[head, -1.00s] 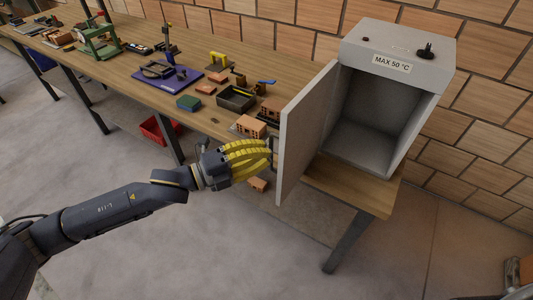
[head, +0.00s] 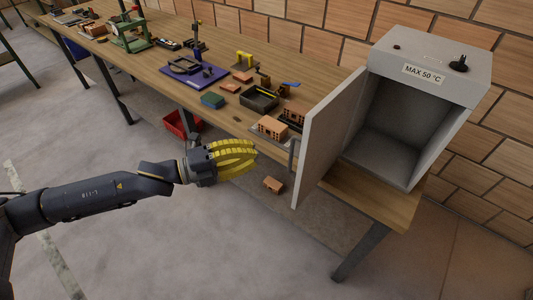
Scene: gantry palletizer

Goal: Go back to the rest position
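My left gripper (head: 237,158) has yellow fingers and is in the head view, left of the oven's open door and in front of the bench edge. It is apart from the door handle (head: 291,155) and holds nothing that I can see. Its fingers are seen from the side, and I cannot tell how far they are spread. The grey oven (head: 424,62) is marked "MAX 50 °C" and stands on the right end of the bench. Its door (head: 325,137) is swung wide open and the inside looks empty. My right gripper is not in view.
The wooden bench (head: 310,77) carries a black tray (head: 259,99), bricks (head: 272,127), a green box (head: 212,100) and a blue-based fixture (head: 194,72). A red bin (head: 181,124) and a loose brick (head: 273,184) lie below. The floor (head: 200,245) in front is clear.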

